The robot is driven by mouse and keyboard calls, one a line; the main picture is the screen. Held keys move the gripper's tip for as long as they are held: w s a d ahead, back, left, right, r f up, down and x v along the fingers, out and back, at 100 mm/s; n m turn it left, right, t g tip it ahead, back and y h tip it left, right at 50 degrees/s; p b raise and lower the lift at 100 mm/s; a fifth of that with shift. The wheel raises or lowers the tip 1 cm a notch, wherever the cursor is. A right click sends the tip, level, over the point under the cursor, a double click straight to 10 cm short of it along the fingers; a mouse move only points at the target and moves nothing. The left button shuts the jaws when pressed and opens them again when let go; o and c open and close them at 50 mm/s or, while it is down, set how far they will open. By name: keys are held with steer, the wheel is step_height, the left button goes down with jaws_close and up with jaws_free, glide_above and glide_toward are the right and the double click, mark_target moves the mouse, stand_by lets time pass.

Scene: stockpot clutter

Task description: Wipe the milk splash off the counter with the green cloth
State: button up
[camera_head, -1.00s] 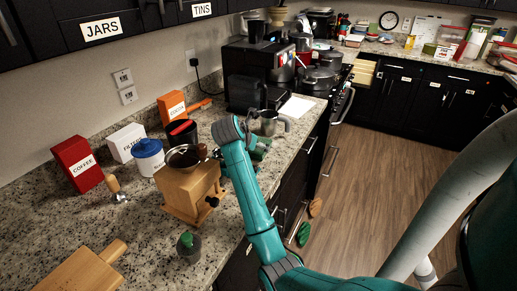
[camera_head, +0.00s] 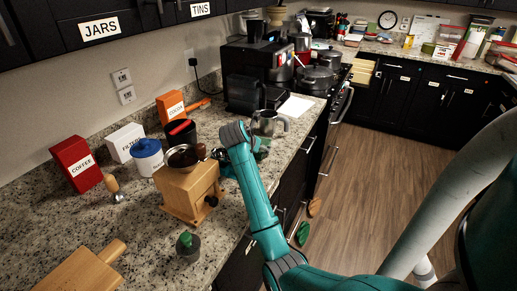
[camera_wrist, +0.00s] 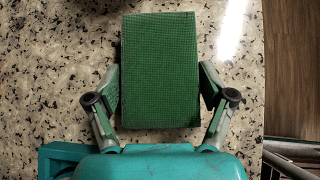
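The green cloth (camera_wrist: 160,70) is a thick flat rectangle over the speckled counter in the wrist view. My gripper (camera_wrist: 160,85) has one finger against each long side of it, so it looks shut on the cloth. The far end of the cloth extends past the fingertips. In the head view my arm hides most of the gripper, and a bit of green (camera_head: 262,151) shows beside it, near the counter's front edge. I cannot make out the milk splash. A bright white streak (camera_wrist: 232,28) right of the cloth may be only reflected light.
A clear mug (camera_head: 268,123) stands just beyond my arm. A wooden grinder (camera_head: 190,190) stands close on the left, with a dark green-topped jar (camera_head: 188,246) in front. A white sheet (camera_head: 295,107) lies farther back. The counter's edge (camera_wrist: 262,70) is close on the right.

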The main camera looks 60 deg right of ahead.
steer(key=c, duration=0.4)
steer(key=shift+r, duration=3)
steer(key=shift+c, duration=0.3)
